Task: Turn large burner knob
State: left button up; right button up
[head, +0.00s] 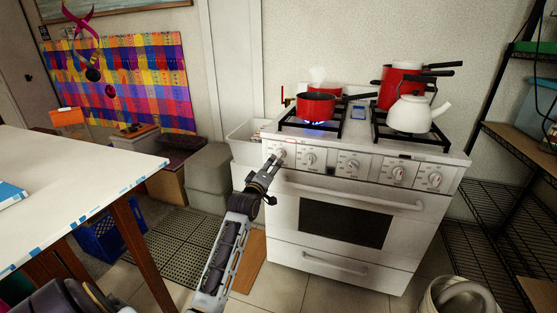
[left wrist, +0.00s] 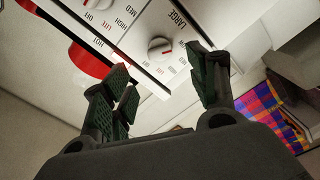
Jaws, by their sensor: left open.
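The white stove (head: 345,215) has a row of several round knobs along its front panel. The leftmost knob (head: 280,155) is right by my left gripper (head: 268,172). Another knob (left wrist: 97,4) is partly cut off at the top. My right gripper is not in view.
A red pan (head: 315,107) sits over a blue flame (head: 317,126) on the left burners. A white kettle (head: 412,114) and red pots (head: 400,82) stand at right. A white table (head: 70,180) is at left, a wire shelf (head: 490,245) at right.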

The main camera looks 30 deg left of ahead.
aim_at(279, 157)
pick_arm(q)
jog(key=b+x, duration=0.1)
jog(key=x, duration=0.3)
jog(key=shift+w, duration=0.15)
jog(key=shift+b+x, duration=0.35)
jog(key=shift+x, duration=1.9)
jog(key=shift+w, duration=0.1)
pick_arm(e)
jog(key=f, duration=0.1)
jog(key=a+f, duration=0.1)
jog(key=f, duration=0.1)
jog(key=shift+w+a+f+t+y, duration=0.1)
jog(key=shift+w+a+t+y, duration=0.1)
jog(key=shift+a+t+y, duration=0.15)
pick_arm(q)
jog(key=shift+c, duration=0.3)
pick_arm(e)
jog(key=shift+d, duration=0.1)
pick_arm(q)
jog(key=c, duration=1)
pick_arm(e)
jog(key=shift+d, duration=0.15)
